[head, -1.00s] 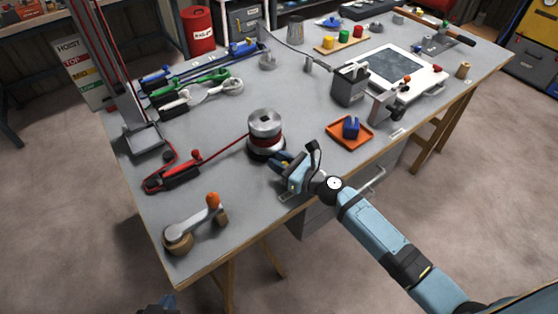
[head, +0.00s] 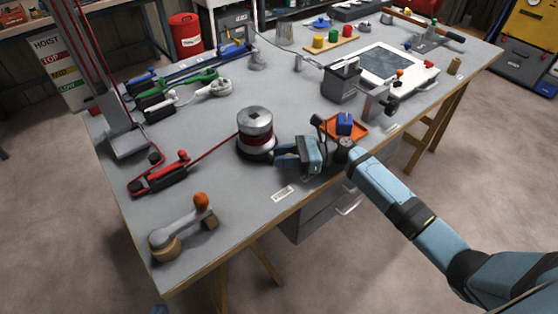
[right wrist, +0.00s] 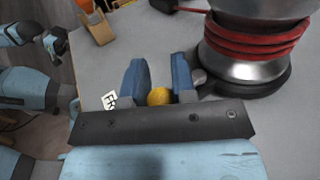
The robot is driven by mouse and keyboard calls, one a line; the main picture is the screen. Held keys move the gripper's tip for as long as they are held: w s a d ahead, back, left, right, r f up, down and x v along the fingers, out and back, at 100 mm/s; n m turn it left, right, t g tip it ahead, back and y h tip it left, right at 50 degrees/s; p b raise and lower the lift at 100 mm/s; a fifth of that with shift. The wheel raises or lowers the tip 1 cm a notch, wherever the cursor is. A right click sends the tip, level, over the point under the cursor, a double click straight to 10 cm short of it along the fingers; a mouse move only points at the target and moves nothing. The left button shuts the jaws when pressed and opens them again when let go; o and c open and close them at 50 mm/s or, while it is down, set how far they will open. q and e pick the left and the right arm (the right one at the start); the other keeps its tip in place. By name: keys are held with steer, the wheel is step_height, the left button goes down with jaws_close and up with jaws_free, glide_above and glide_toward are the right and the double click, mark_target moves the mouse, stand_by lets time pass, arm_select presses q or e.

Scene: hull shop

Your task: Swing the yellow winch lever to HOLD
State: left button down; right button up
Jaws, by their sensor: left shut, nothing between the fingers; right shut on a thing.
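The winch (head: 255,132) is a silver drum with red rope around it, standing near the bench's front edge. My right gripper (head: 282,150) is at its right side, low by its base. In the right wrist view, the blue fingers (right wrist: 160,85) are shut on the round yellow knob of the winch lever (right wrist: 160,96). The rest of the lever is mostly hidden, and the knob is hidden in the head view. My left gripper (right wrist: 54,42) is shut and empty, away from the winch.
A red rope clutch (head: 160,180) sits left of the winch, its rope running to the drum. A crank handle with an orange knob (head: 201,199) lies at the front left. An orange tray (head: 360,131) with a blue block is just behind my right gripper.

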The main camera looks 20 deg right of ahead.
steer(key=shift+w+d+n+g, duration=0.1)
steer(key=shift+d+n+g, duration=0.1)
steer(key=shift+n+g, duration=0.45)
steer(key=shift+w+d+n+g, duration=0.15)
steer(key=shift+n+g, duration=0.2)
steer(key=shift+g, duration=0.6)
steer(key=o, duration=0.9)
steer(key=d, duration=0.7)
steer(key=shift+s+d, duration=0.15)
steer(key=shift+d, duration=0.2)
steer(key=shift+s, duration=0.1)
